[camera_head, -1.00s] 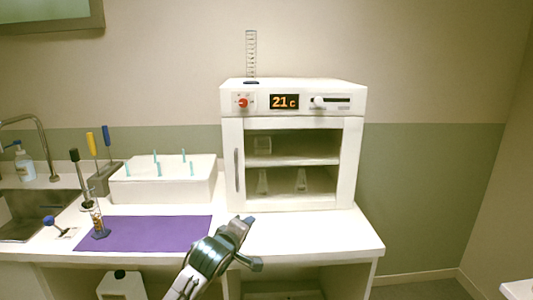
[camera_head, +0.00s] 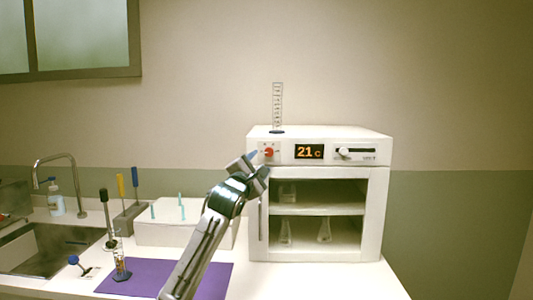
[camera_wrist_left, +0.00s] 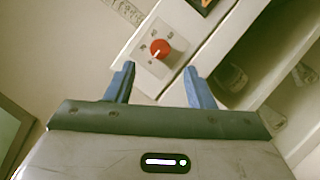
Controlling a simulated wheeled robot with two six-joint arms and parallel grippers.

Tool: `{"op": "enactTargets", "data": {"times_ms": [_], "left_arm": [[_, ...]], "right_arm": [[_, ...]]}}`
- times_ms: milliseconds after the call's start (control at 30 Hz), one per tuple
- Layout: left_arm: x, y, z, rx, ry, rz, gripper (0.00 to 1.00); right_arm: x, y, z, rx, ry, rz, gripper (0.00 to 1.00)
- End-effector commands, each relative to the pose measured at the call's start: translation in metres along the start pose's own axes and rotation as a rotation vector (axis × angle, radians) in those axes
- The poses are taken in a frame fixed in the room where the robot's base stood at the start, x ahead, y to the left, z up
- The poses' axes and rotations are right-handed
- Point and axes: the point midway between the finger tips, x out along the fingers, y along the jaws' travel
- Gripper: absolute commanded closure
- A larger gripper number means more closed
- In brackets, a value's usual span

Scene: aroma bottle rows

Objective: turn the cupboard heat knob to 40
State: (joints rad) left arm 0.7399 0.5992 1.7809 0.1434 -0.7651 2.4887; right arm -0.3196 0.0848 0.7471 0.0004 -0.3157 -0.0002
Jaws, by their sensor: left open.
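The white cupboard (camera_head: 385,190) stands on the counter, with a display (camera_head: 309,152) reading 21 c. The red heat knob (camera_head: 269,152) is on its upper left front panel. In the left wrist view the round red knob (camera_wrist_left: 160,48) has a white pointer mark and lies ahead of the fingertips, between their lines. My left gripper (camera_head: 252,163) is in front of the panel, just left of and below the knob. Its blue fingers (camera_wrist_left: 157,82) are apart, with nothing between them. My right gripper is not in view.
A slider (camera_head: 345,152) is right of the display. A graduated cylinder (camera_head: 277,107) stands on the cupboard top. The cupboard's shelves hold glassware (camera_head: 324,231). A white rack box (camera_head: 165,234), a purple mat (camera_head: 215,280) and a sink (camera_head: 50,250) are to the left.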

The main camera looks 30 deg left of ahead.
Motion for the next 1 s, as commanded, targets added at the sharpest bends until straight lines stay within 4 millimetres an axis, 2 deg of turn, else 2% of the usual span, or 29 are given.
{"op": "enactTargets", "data": {"times_ms": [100, 233, 400, 800, 867, 1000], "left_arm": [[0.021, 0.003, 0.003, -0.003, 0.001, -0.002, 0.51], [0.044, 0.002, 0.002, -0.002, 0.001, -0.002, 0.51], [0.062, 0.001, 0.001, 0.0, 0.001, -0.001, 0.51], [0.068, -0.001, 0.0, 0.003, 0.0, -0.001, 0.51], [0.068, -0.001, 0.0, 0.003, 0.0, -0.001, 0.61], [0.068, -0.001, 0.0, 0.002, 0.0, -0.001, 0.89]], "right_arm": [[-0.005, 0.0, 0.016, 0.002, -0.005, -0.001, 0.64], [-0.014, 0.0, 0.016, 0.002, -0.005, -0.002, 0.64], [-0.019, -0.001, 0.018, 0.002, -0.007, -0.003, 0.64], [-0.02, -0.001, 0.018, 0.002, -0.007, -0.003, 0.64], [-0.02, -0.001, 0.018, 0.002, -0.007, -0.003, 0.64], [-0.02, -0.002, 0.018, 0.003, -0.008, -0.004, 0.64]]}}
